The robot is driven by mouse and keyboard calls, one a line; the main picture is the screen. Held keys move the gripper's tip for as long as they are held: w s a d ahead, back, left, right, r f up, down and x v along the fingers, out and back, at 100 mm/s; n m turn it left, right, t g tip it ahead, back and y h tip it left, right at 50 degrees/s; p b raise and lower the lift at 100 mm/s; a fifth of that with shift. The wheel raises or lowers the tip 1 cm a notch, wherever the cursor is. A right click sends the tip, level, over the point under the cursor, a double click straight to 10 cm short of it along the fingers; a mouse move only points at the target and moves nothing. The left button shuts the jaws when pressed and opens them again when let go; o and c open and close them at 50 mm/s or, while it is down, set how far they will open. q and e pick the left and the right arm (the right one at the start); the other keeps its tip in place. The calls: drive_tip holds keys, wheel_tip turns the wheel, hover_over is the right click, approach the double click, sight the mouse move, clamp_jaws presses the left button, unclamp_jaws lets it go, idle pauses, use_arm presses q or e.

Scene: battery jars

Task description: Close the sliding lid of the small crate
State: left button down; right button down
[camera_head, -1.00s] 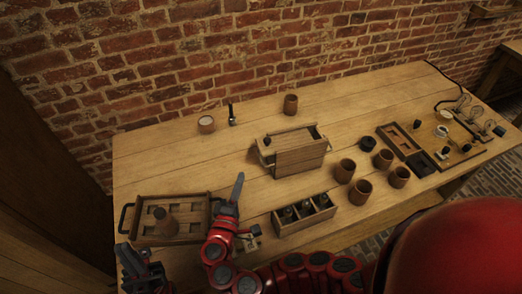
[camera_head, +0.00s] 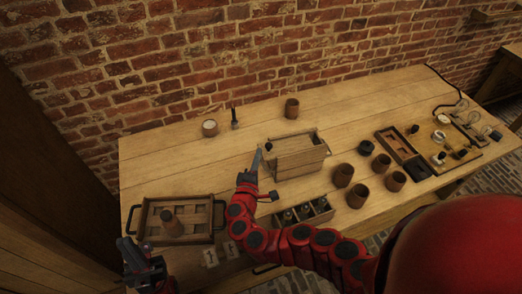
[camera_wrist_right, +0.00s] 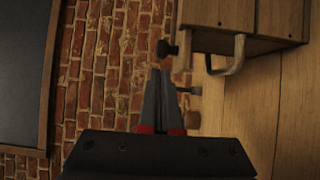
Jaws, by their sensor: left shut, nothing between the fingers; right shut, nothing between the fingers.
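The small wooden crate (camera_head: 300,163) stands at the middle of the table. A dark knob (camera_head: 268,146) shows at its left end; I cannot tell from here how far the lid covers the top. My right gripper (camera_head: 257,158) is shut and empty, just left of the crate's left end. In the right wrist view, the closed fingertips (camera_wrist_right: 159,72) are just below the dark knob (camera_wrist_right: 167,48), beside the crate (camera_wrist_right: 245,22) and its curved handle (camera_wrist_right: 229,60). I cannot tell whether they touch the knob. My left gripper (camera_head: 128,250) is shut and empty at the lower left.
A divided box (camera_head: 303,213) holding bottles stands in front of the crate. Several brown cups (camera_head: 343,175) stand to its right. A white-topped jar (camera_head: 210,128) and another cup (camera_head: 292,108) are behind.

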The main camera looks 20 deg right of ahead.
sight(269, 149)
drive_tip(key=shift+w+d, duration=0.15)
drive_tip(key=shift+d, duration=0.45)
drive_tip(key=shift+d+f, duration=0.1)
drive_tip(key=shift+d, duration=0.15)
drive_tip(key=shift+d+b, duration=0.55)
drive_tip(key=shift+d, duration=0.5)
drive_tip(key=shift+a, duration=0.1)
